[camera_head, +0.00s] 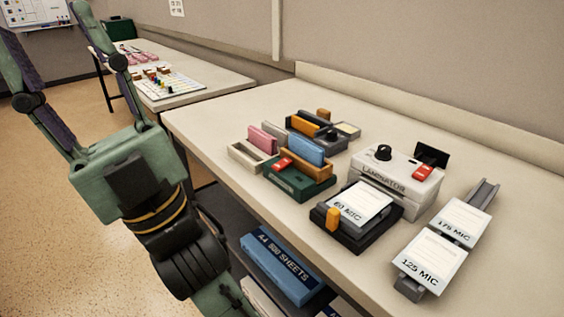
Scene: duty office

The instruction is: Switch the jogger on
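The jogger appears to be the dark green unit (290,187) on the near desk, with a blue stack (306,150) standing in it. Its small front label is too small to read. A red switch (283,163) sits on its left top; I cannot tell its position. My gripper (48,30) is at the upper left, raised in front of the camera and well to the left of the unit. Its two fingers are spread apart with nothing visible between them. Their tips are near or beyond the picture's edge.
A white laminator (386,184) with its own red switch (428,173) stands right of the green unit. Pouch trays (352,240) stand in front and right (418,292). Other coloured stacks (262,139) stand close behind-left. The desk's left end (205,118) is clear.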

